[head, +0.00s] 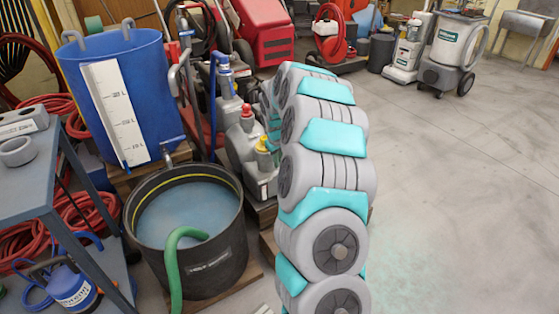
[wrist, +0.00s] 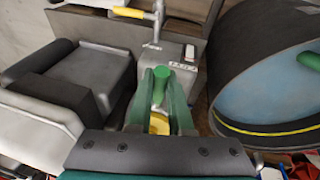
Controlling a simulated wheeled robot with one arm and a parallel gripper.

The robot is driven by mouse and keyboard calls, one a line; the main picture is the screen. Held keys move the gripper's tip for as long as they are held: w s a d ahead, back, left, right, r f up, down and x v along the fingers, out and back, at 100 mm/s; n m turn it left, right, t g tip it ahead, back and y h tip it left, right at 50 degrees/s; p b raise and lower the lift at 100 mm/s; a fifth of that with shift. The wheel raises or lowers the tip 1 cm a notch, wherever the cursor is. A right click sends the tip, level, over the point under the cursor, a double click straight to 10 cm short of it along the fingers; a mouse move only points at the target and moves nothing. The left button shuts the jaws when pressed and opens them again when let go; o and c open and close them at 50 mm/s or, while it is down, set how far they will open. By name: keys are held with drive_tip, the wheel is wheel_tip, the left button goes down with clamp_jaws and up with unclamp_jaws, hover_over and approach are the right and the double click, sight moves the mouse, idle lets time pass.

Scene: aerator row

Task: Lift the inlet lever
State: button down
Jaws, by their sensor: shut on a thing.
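In the wrist view my gripper (wrist: 160,90) has its green fingers close together around a rounded green handle (wrist: 160,80), with a yellow piece (wrist: 158,123) lower between them. A yellow-handled lever (wrist: 128,12) on a metal pipe stands above the box, apart from my fingers. I cannot tell which of these is the inlet lever. In the head view my arm hides the gripper and the handle.
A black tub of water (head: 226,247) with a green hose (head: 172,260) stands left of my arm; the tub also shows in the wrist view (wrist: 225,85). Behind it are grey units with coloured caps (head: 246,118) and a blue barrel (head: 75,85).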

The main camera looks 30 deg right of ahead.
drive_tip(key=c, duration=0.8)
unclamp_jaws()
drive_tip(key=shift+c, duration=0.2)
drive_tip(key=v, duration=0.7)
drive_tip(key=shift+r+b, duration=0.35)
drive_tip(key=shift+b, duration=0.05)
drive_tip(key=shift+s+a, duration=0.1)
